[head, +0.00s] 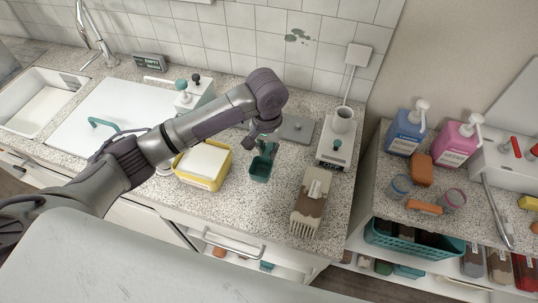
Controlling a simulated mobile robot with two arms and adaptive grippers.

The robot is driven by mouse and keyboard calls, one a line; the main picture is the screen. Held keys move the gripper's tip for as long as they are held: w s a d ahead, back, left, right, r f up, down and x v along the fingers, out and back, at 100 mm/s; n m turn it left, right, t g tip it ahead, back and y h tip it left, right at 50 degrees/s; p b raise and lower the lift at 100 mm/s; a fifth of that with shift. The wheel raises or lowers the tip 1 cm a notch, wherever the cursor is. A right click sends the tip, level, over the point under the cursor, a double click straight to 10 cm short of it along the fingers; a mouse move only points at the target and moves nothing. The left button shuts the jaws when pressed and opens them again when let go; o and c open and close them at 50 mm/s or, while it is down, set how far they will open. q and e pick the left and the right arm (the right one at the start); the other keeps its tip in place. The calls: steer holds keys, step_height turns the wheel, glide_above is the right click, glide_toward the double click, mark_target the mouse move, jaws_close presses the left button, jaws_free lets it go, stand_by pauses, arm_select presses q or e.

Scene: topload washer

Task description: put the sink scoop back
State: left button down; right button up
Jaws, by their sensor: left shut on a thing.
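A teal scoop (261,168) is over the speckled counter (235,210), to the right of a yellow tub (203,165). My left gripper (262,142) is above the scoop, pointing down, shut on its upper end. The fingertips are small and partly hidden by the wrist. I cannot tell whether the scoop touches the counter. My right gripper is not in view.
A grey plate (297,129) lies near the wall. The sink (42,103) is far left. Pump bottles (408,128) stand on the right shelf.

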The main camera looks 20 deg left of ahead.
arm_select(q)
steer(key=shift+w+f, duration=0.35)
steer(key=shift+w, duration=0.15)
step_height(320, 180, down, 3)
steer(key=shift+f+p, duration=0.1)
steer(key=shift+p, duration=0.5)
steer(key=shift+f, duration=0.45)
steer(key=c, duration=1.1)
jaws_free()
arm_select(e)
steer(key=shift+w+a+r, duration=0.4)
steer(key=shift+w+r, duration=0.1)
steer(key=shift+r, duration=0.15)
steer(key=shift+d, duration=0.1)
